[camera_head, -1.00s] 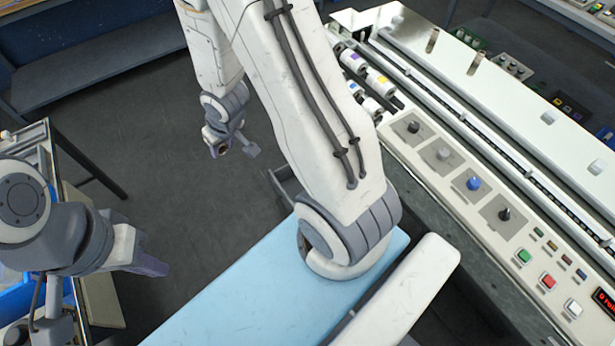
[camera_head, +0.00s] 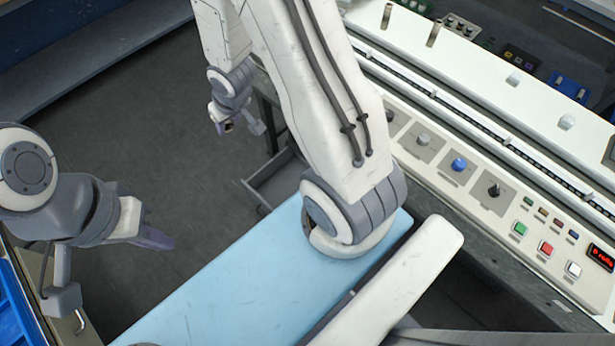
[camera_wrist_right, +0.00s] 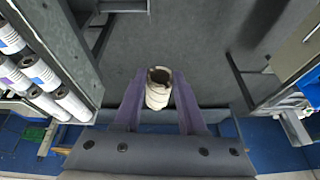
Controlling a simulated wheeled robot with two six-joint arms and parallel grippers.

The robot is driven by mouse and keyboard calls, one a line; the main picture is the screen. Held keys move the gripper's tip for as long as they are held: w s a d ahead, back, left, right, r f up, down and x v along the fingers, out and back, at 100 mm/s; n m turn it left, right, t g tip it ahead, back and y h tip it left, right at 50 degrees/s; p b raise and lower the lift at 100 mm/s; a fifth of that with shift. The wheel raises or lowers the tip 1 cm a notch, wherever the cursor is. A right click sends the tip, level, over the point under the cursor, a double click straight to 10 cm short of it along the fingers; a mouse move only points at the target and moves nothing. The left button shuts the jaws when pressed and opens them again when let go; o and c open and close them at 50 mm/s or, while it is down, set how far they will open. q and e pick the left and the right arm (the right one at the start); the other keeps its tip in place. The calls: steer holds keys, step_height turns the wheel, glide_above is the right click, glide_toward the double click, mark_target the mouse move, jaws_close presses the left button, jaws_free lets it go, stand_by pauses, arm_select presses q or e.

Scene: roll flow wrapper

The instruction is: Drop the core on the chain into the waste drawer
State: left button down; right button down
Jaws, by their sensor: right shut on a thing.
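My right gripper (camera_wrist_right: 158,88) has purple fingers shut around a pale, hollow core (camera_wrist_right: 158,96) with a brown inside. The core stands out between the fingertips above the dark floor. In the head view my right gripper (camera_head: 236,122) hangs small in the upper middle, left of the machine, and the core is hard to make out. A grey open drawer (camera_head: 270,185) juts from the machine's side, below and right of that gripper. Its inside is partly hidden by my right arm. My left gripper (camera_head: 148,235) is at the left over the floor; its finger gap is not clear.
The white machine with its chain channel and control panel (camera_head: 480,185) fills the right. Several labelled rolls (camera_wrist_right: 40,72) line the left of the right wrist view. A blue bin (camera_head: 15,305) stands at the lower left. Open floor (camera_head: 150,130) lies between.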

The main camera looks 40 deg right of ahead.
steer(key=d+f+m+h+b, duration=0.1)
steer(key=d+f+b, duration=0.6)
steer(key=f+b, duration=1.4)
steer(key=w+d+f+m+h+b, duration=0.1)
steer(key=d+f+m+b, duration=0.3)
steer(key=f+b, duration=1.6)
steer(key=w+d+f+m+h+b, duration=0.1)
steer(key=d+f+m+b, duration=0.2)
steer(key=d+f+b, duration=0.8)
step_height(320, 180, down, 18)
steer(key=b, duration=1)
steer(key=shift+d+g+b, duration=0.3)
steer(key=shift+g+b, duration=0.05)
steer(key=shift+g, duration=0.05)
steer(key=shift+c, duration=2)
jaws_free()
steer(key=p+v, duration=0.6)
steer(key=v, duration=0.4)
steer(key=shift+r, duration=0.3)
